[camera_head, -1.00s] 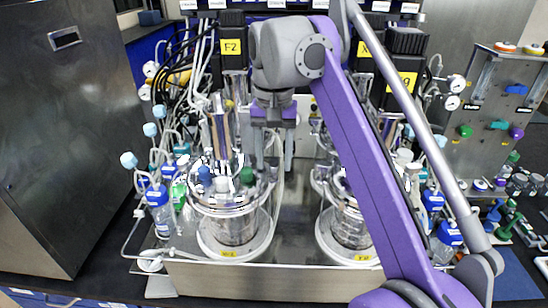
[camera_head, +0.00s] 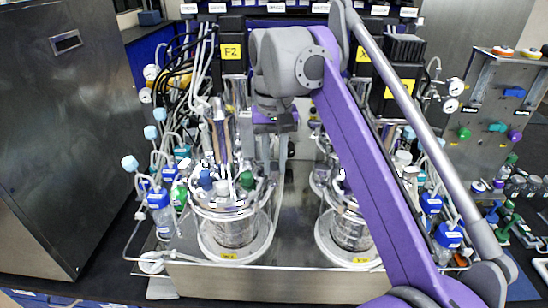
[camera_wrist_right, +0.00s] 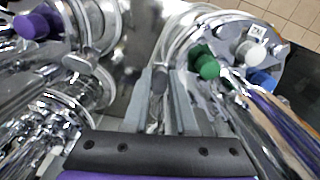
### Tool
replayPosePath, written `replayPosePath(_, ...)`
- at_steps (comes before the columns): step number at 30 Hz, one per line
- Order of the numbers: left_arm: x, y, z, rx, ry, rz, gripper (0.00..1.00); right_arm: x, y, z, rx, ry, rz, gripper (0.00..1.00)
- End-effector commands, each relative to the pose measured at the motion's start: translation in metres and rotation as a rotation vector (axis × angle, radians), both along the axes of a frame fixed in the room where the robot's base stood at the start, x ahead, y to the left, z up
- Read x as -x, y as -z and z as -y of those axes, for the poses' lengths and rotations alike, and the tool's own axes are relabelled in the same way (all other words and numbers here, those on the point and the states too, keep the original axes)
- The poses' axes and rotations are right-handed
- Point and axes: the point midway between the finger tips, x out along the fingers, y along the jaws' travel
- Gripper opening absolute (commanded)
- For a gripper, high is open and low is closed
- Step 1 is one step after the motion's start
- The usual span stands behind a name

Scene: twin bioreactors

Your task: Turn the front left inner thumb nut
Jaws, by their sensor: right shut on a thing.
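The left front glass vessel (camera_head: 232,228) stands on its round base, with a metal lid carrying blue, white and green caps. My right gripper (camera_head: 275,178) points down at the right, inner side of that lid. In the right wrist view its two grey fingers (camera_wrist_right: 163,85) are close together with a small grey metal piece, the thumb nut (camera_wrist_right: 160,79), between their tips beside the lid rim. The fingers mostly hide the nut, and it cannot be made out in the head view. My left gripper is not in view.
The right front vessel (camera_head: 352,228) stands across a narrow gap. A green cap (camera_wrist_right: 207,67) and a shiny metal tube (camera_wrist_right: 275,125) are close to the fingers. Tubing and blue-capped bottles (camera_head: 160,208) crowd the left side.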

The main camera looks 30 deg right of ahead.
Motion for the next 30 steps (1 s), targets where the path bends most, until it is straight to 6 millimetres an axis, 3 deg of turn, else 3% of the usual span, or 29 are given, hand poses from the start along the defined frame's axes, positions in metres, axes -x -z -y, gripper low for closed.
replayPosePath(10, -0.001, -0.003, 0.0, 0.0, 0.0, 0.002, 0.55, -0.001, 0.0, 0.001, 0.003, -0.037, 0.007, 0.0)
replayPosePath(11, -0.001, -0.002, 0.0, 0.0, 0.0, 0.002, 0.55, -0.001, 0.0, 0.001, 0.003, -0.036, 0.007, 0.29)
replayPosePath(15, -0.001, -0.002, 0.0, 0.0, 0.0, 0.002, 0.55, -0.001, 0.0, 0.001, 0.002, -0.036, 0.006, 0.54)
replayPosePath(25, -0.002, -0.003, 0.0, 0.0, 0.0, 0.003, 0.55, -0.001, -0.002, 0.001, 0.002, -0.035, 0.005, 0.55)
replayPosePath(30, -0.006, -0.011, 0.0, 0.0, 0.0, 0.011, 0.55, -0.002, -0.023, 0.001, 0.002, -0.035, 0.007, 0.55)
